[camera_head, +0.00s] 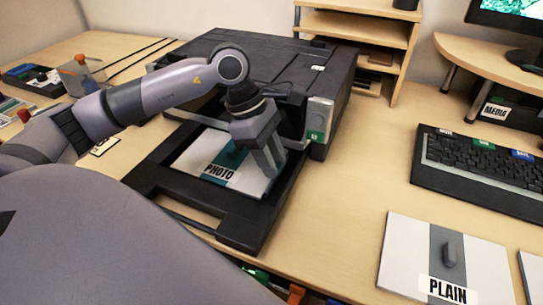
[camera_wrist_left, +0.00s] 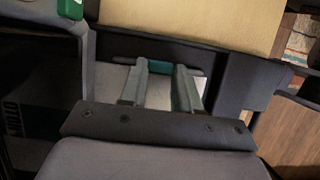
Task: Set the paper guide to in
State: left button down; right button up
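The black printer (camera_head: 215,52) stands at the back centre with its tray (camera_head: 245,225) pulled out toward me. A white pack marked PHOTO (camera_head: 245,180) with a teal stripe lies in the tray. My left gripper (camera_head: 270,168) points down over the pack's right part, by the tray's right side. In the left wrist view its two fingers (camera_wrist_left: 160,88) are apart. A teal bar (camera_wrist_left: 156,66) lies by the tray's dark edge at the fingertips; whether it is the paper guide or is touched, I cannot tell. The right gripper is out of view.
A white pack marked PLAIN (camera_head: 445,262) lies on the table at right, in front of the keyboard (camera_head: 480,165). Bare table lies between the tray and the PLAIN pack.

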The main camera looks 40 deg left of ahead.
pick_arm(q)
jog(key=shift+a+f+b, duration=0.1)
jog(key=shift+a+b, duration=0.2)
jog(key=shift+b, duration=0.05)
jog(key=c, duration=0.8)
grip_release()
jog(key=p+v, duration=0.1)
jog(key=v, duration=0.6)
jog(key=shift+s+a, duration=0.1)
jog(key=shift+a, duration=0.05)
